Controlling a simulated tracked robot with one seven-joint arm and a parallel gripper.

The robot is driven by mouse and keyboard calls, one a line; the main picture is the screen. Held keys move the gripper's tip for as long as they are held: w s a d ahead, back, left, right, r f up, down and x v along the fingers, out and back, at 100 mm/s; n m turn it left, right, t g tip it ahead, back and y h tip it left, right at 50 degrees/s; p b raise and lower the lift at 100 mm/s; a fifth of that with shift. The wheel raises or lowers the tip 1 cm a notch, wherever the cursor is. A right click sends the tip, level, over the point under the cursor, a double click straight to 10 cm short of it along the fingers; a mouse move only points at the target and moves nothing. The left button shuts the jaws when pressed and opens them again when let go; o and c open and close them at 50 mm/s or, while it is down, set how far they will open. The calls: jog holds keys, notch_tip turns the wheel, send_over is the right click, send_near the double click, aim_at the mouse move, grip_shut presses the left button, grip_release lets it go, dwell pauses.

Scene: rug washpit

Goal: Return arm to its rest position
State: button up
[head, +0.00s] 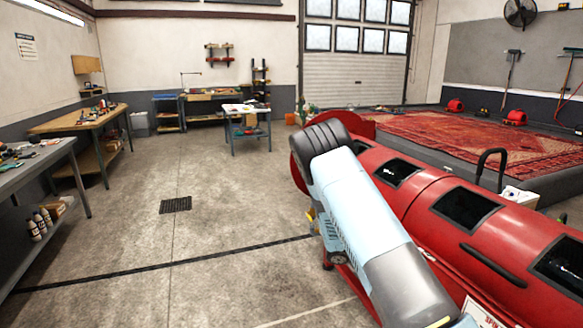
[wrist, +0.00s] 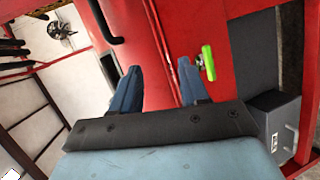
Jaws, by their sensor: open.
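My arm, light blue with dark grey joints, reaches from the lower right of the head view up to the middle, beside a long red machine (head: 460,205). My gripper (wrist: 158,73) shows in the wrist view, with two blue fingers spread apart and nothing between them. Red panels of the machine lie behind the fingers, and a bright green handle (wrist: 208,62) is just beyond the right finger. I cannot tell the distance to either. In the head view the fingers are not clearly seen; my arm hides much of that area.
The red machine fills the right side, with dark openings and a black handle (head: 488,160). A patterned red rug (head: 450,137) lies behind it. Workbenches (head: 75,119) stand at left, and a small table (head: 247,128) at the back. The concrete floor left of my arm is open, with a drain grate (head: 175,205).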

jog(key=s+a+r+m+y, duration=0.1)
jog(key=s+r+y, duration=0.3)
jog(key=r, duration=0.5)
jog(key=s+a+r+y, duration=0.1)
jog(key=s+r+y, duration=0.1)
jog(key=s+r, duration=0.55)
jog(key=s+a+r+m+y, duration=0.1)
jog(key=s+a+r+y, duration=0.15)
jog(key=s+r, duration=0.45)
jog(key=s+a+r+n+t+y, duration=0.1)
jog(key=s+a+r+t+y, duration=0.1)
jog(key=s+r, duration=0.5)
jog(key=s+a+r+n+t+y, duration=0.1)
jog(key=s+a+r+t+y, duration=0.2)
jog(key=s+r, duration=0.4)
jog(key=s+a+y, duration=0.1)
jog(key=s+a, duration=0.1)
jog(key=s, duration=0.1)
jog(key=shift+s+r+n, duration=0.3)
jog(key=shift+r, duration=0.05)
